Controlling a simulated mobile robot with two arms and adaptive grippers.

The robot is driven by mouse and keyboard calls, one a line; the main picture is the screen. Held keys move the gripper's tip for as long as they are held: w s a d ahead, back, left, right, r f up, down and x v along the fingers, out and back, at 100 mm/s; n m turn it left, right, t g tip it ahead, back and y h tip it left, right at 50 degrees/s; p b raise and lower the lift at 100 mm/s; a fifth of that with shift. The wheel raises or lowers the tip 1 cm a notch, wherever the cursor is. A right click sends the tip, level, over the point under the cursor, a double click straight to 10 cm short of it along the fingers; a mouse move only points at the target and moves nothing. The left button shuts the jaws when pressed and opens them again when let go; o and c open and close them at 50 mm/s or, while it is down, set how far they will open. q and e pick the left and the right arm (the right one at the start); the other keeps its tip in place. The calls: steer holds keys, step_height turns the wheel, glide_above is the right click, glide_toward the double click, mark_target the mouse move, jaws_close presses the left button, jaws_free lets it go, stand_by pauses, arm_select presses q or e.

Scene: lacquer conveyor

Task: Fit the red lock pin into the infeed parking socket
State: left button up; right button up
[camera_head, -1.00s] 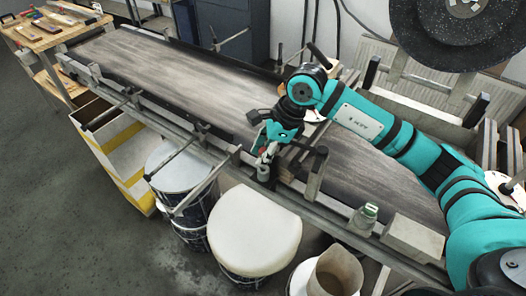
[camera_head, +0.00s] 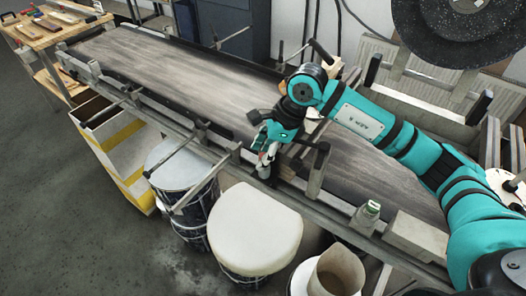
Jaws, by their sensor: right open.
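My right gripper (camera_head: 266,158) points down at the near rail of the conveyor, close to the middle of the picture. It is open. A small grey, upright socket-like part (camera_head: 264,172) sits right below the fingertips at the rail. The fingers hide most of it, and I cannot tell whether a pin is seated in it. My left gripper is not in view.
The dark conveyor belt (camera_head: 175,68) runs from upper left to lower right.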

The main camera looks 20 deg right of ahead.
steer(key=shift+d+f, duration=0.1)
steer(key=shift+d+r, duration=0.1)
steer(key=shift+r, duration=0.1)
steer(key=v, duration=1.1)
steer(key=shift+s+r, duration=0.1)
steer(key=shift+r, duration=0.3)
steer(key=shift+f, duration=0.1)
